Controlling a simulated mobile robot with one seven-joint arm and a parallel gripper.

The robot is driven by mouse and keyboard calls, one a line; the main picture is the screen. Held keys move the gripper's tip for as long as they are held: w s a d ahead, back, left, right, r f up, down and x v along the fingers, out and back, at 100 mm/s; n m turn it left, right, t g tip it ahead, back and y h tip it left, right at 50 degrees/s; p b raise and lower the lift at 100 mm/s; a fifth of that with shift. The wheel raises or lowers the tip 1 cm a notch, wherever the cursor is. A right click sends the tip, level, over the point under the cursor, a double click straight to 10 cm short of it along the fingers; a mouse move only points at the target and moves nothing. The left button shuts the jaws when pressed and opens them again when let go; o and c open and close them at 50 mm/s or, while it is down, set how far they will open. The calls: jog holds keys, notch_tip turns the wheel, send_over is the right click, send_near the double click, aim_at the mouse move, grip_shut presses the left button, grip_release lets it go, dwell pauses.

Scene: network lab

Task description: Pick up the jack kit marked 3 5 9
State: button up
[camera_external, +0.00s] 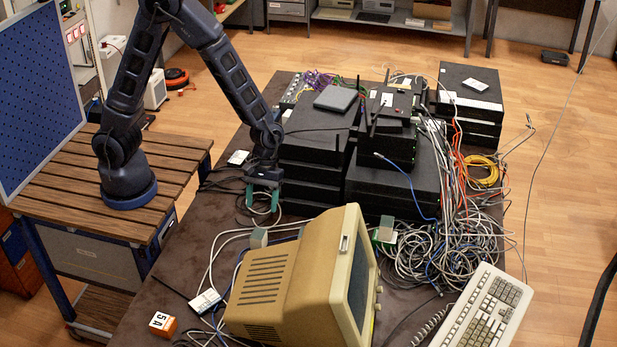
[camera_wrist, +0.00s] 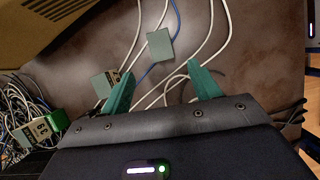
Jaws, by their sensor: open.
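My gripper (camera_external: 263,203) is open and empty, its green fingers pointing down above the dark table, left of the equipment stacks. In the wrist view its fingers (camera_wrist: 163,80) stand apart, with cables and bare table between them. A plain grey-green block (camera_wrist: 160,45) lies just beyond the fingertips; it also shows below my gripper in the outside view (camera_external: 258,238). A second block with dark marks (camera_wrist: 104,84) lies beside the left finger. A green-sided block with a pale marked face (camera_wrist: 40,129) lies farther left, by the cables. I cannot surely read 3 5 9 on any block.
A beige monitor (camera_external: 300,280) stands close in front of my gripper. Black equipment stacks (camera_external: 315,150) and a cable tangle (camera_external: 430,250) are to the right. Loose cables cross the table under my gripper. An orange block marked 5 A (camera_external: 162,323) sits near the front left.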

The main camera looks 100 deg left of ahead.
aim_at(259, 232)
jog(key=shift+n, duration=0.3)
jog(key=x, duration=0.6)
jog(key=shift+a+f, duration=0.25)
jog(key=shift+f, duration=0.05)
jog(key=shift+d+x, duration=0.2)
jog(key=shift+x, duration=1.25)
jog(key=shift+d+x, duration=0.2)
jog(key=shift+x, duration=1.25)
jog(key=shift+s+r, duration=0.15)
jog(key=c, duration=1.1)
jog(key=shift+r, duration=0.1)
